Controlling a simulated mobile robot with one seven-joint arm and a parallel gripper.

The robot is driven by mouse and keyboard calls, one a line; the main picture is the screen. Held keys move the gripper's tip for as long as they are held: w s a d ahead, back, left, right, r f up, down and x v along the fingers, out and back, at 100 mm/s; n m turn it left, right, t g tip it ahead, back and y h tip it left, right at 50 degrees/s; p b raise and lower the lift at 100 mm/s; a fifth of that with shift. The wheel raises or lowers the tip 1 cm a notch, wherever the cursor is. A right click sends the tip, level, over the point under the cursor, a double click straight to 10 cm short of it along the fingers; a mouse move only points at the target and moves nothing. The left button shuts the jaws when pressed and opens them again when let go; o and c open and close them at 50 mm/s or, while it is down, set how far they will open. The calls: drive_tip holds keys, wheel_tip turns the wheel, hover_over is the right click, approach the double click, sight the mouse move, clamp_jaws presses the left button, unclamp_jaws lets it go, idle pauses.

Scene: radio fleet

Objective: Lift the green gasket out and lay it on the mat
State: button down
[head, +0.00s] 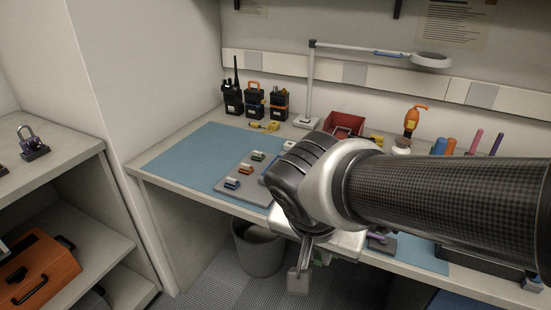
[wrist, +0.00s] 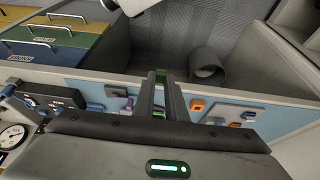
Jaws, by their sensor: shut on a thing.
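My gripper (head: 297,280) points downward in front of the bench edge in the head view. In the wrist view its two fingers (wrist: 160,85) are close together, shut on a small green piece, the green gasket (wrist: 160,76). Only a little of the gasket shows between the fingertips, and its full shape is hidden. The blue mat (head: 185,155) covers the bench top, and its left part is bare. The mat also shows in the wrist view (wrist: 268,112).
A grey tray (head: 222,186) with small coloured parts lies on the mat. Several radios (head: 255,104), a lamp (head: 307,95) and a red bin (head: 345,122) stand behind. A grey waste bin (head: 258,250) is on the floor below. My arm hides the bench's middle.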

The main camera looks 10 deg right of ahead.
drive_tip(key=shift+r+p, duration=1.1)
drive_tip(key=shift+r, duration=0.55)
drive_tip(key=shift+w+a+f, duration=0.1)
